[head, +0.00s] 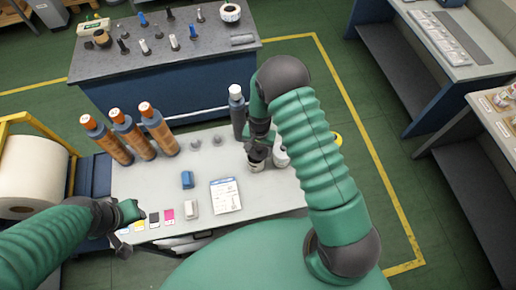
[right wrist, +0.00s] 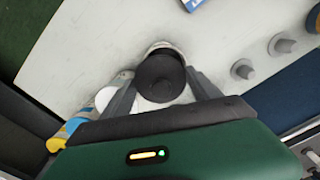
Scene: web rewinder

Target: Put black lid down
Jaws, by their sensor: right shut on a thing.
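The black lid (right wrist: 160,76) is round and sits between the two dark fingers of my right gripper (right wrist: 160,90) in the right wrist view. It is shut on the lid. A pale container (right wrist: 160,47) shows directly under and around the lid; I cannot tell whether the lid touches it. In the head view the lid (head: 256,151) is over this container (head: 256,166) at the right of the grey table (head: 215,172). My left gripper (head: 124,243) is over the table's front left corner; its fingers are too unclear to tell their state.
A dark bottle with a grey cap (head: 236,95) and a white container (head: 281,156) stand close to my right gripper. Several orange-brown bottles (head: 161,130) stand at the back left.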

